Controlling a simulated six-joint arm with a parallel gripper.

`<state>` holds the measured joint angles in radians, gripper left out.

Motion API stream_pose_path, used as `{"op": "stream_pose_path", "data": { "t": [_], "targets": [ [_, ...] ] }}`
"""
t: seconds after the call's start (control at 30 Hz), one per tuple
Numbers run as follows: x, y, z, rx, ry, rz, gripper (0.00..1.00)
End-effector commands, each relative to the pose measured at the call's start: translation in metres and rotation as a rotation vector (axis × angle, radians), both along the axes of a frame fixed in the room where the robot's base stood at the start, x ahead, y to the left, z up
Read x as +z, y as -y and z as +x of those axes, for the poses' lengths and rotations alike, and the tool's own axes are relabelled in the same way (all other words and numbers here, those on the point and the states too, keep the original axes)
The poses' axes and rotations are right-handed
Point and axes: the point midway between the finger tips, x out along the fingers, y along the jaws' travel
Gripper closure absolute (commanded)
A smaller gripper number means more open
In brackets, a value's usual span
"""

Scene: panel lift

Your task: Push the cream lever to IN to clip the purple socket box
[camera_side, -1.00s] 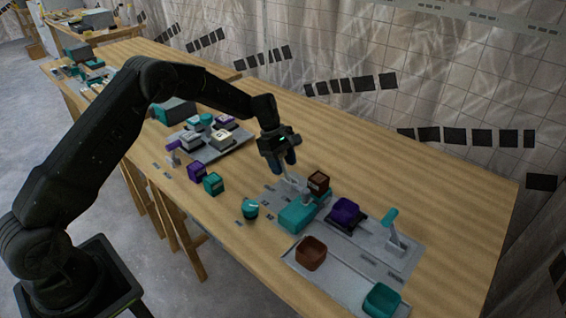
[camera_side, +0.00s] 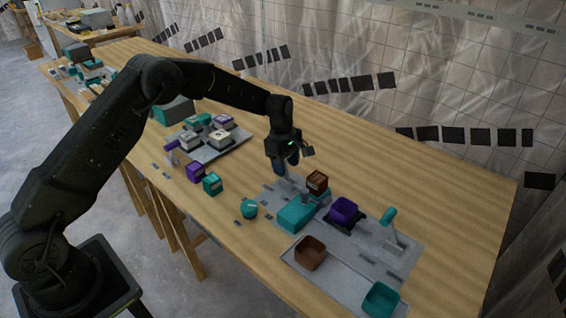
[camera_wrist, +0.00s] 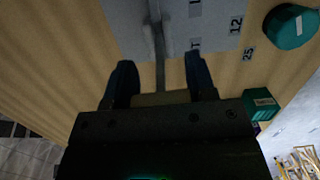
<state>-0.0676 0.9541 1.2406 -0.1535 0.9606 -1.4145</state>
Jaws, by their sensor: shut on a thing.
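My gripper (camera_side: 284,166) is over the near-left end of the grey panel (camera_side: 268,190). In the wrist view its two dark fingers (camera_wrist: 160,80) are shut on a tan-cream piece (camera_wrist: 160,98), which looks like the cream lever's grip. The lever's grey stalk (camera_wrist: 157,50) runs from it to the panel. In the side view the gripper mostly hides the lever. The purple socket box (camera_side: 344,210) sits in a dark seat on the panel, right of the teal block (camera_side: 297,216). Whether it is clipped cannot be told.
A brown box (camera_side: 317,181) stands behind the teal block. A teal lever (camera_side: 389,217) stands at the panel's right. A brown bin (camera_side: 310,253) and teal bin (camera_side: 381,299) are in front. A teal pot (camera_side: 249,208) and teal box (camera_side: 212,184) lie left; bare table lies behind.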

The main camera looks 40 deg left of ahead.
Motion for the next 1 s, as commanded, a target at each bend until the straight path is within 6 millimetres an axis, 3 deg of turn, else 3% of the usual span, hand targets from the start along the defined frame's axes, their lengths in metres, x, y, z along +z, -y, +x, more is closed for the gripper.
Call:
{"op": "stream_pose_path", "data": {
  "t": [0.5, 1.0],
  "targets": [
    [-0.002, 0.028, 0.001, -0.003, 0.003, 0.431, 0.92],
    [-0.005, 0.036, 0.0, 0.0, 0.001, 0.597, 0.92]
  ]
}}
